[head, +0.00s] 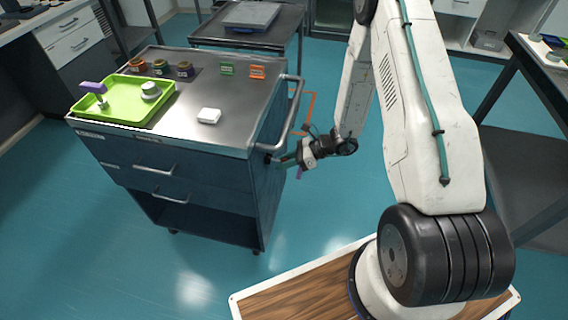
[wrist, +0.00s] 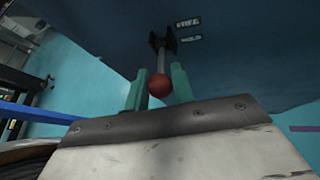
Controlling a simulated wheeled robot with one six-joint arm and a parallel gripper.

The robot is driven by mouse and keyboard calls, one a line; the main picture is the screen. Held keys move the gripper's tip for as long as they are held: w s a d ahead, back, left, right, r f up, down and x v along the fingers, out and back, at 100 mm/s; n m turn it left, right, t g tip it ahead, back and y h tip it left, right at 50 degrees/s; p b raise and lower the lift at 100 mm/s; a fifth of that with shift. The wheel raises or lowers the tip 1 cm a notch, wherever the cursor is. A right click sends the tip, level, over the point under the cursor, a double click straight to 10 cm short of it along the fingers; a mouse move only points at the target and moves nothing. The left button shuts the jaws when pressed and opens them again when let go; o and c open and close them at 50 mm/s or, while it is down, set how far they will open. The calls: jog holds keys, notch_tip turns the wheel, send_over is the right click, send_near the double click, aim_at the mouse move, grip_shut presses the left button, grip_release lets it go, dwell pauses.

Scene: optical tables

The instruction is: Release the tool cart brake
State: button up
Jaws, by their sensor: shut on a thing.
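The tool cart (head: 190,175) is dark blue with a steel top and stands left of my arm. In the wrist view its blue side panel (wrist: 245,65) fills the upper right. The brake lever (wrist: 161,60) sticks out from that panel, a dark stem ending in a red ball knob (wrist: 160,87). My gripper (wrist: 160,74) has its two teal fingers on either side of the lever, shut on it just behind the knob. In the head view my gripper (head: 288,160) is at the cart's right side, below the push handle (head: 292,115); the lever is hard to make out there.
Two small labels (wrist: 188,30) are on the panel beside the lever; the upper seems to read FREE. Another table (head: 245,40) stands behind. Teal floor is clear in front.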

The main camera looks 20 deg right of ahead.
jog(key=shift+r+g+h, duration=0.5)
jog(key=shift+h, duration=0.3)
jog(key=o, duration=1)
jog(key=shift+c, duration=0.2)
jog(key=v, duration=0.7)
jog(key=shift+d+r, duration=0.25)
